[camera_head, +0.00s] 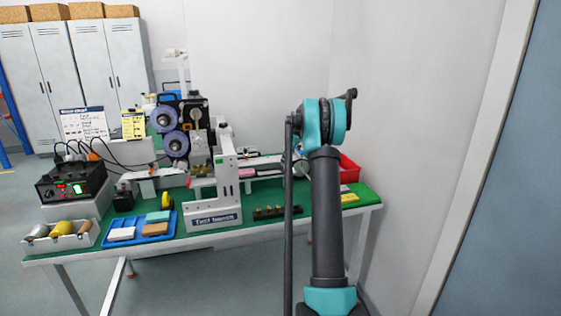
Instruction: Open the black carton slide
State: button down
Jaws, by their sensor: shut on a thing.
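My arm rises in front of the right part of the bench, and its upper links cover what lies behind them. My gripper is not visible; it is hidden behind the arm. The coding machine (183,128) with two blue reels stands at the back of the bench. A long, low grey and dark track (262,167) runs right from the machine and passes behind my arm, with a small pink piece near its left end. I cannot make out for certain which part is the black carton slide.
The green-topped bench (160,243) holds a blue tray (133,241), a grey bin (62,243) with rolls, a black control box (70,182) and a white upright frame (226,180). A red bin (349,170) stands at the right, near the wall.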

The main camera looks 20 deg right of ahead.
dwell(0.3)
jog(key=c, duration=1.3)
grip_release()
jog(key=shift+c, duration=0.2)
jog(key=shift+r, duration=0.1)
jog(key=v, duration=1.2)
jog(key=s+a+f+m+h, duration=0.15)
jog(key=s+a+f, duration=0.25)
jog(key=s+a, duration=0.5)
jog(key=s+a+f+m, duration=0.3)
jog(key=s+a, duration=0.2)
jog(key=s, duration=0.9)
jog(key=s+a+f+m, duration=0.1)
jog(key=s+a+f, duration=0.1)
jog(key=s+f, duration=0.3)
jog(key=s+a+f+m+h, duration=0.1)
jog(key=s+f, duration=0.3)
jog(key=s, duration=0.9)
jog(key=s+a+f+m+t, duration=0.1)
jog(key=s+f, duration=0.4)
jog(key=s, duration=0.5)
jog(key=shift+a+f+m+h, duration=0.35)
jog(key=shift+a+m, duration=0.4)
jog(key=shift+a, duration=0.05)
